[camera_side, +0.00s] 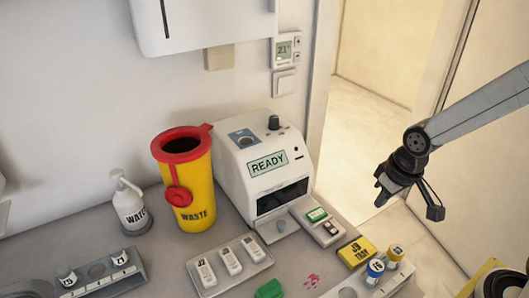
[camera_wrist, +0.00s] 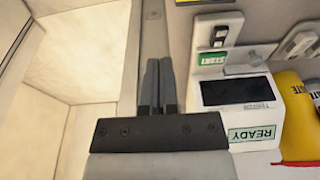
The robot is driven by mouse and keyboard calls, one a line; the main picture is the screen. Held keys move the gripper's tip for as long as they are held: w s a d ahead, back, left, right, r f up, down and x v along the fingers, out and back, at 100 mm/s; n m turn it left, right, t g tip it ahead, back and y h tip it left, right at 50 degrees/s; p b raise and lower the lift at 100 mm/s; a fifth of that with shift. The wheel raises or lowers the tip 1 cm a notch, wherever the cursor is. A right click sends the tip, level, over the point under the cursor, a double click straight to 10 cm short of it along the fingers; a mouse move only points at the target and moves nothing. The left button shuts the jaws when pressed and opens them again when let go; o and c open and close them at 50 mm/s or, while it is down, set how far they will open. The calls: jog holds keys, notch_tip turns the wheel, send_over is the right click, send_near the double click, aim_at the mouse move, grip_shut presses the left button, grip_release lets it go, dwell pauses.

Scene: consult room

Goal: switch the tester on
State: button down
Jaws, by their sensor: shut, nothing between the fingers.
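The tester (camera_side: 236,170) is a white boxy device at the back wall, with a lit display (camera_side: 268,163) that reads READY and a dark front opening. A small panel (camera_side: 326,236) beside its front right carries a green START button (camera_side: 317,214) and a black switch (camera_side: 330,228). In the wrist view, the tester (camera_wrist: 240,118), green START button (camera_wrist: 212,58) and black switch (camera_wrist: 220,36) lie right of my fingers. My gripper (camera_side: 381,201) is shut and empty, in the air right of the panel, touching nothing; it also shows in the wrist view (camera_wrist: 159,62).
A yellow waste bin (camera_side: 187,190) with a red lid stands left of the tester. A tray (camera_side: 232,278) with white cassettes, a yellow box (camera_side: 357,252) and a rack with capped vials (camera_side: 375,270) crowd the front. Free air lies between my gripper and the panel.

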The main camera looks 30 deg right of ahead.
notch_tip(320, 180, up, 6)
jog(key=r+g, duration=0.1)
jog(key=g, duration=0.1)
send_over(335, 227)
jog(key=s, duration=0.1)
jog(key=shift+s+a+r, duration=0.1)
jog(key=shift+r, duration=0.15)
jog(key=shift+f, duration=0.1)
jog(key=shift+f, duration=6.9)
jog(key=shift+s+f, duration=0.1)
jog(key=shift+f, duration=0.15)
jog(key=shift+w+r, duration=0.4)
jog(key=shift+w, duration=0.3)
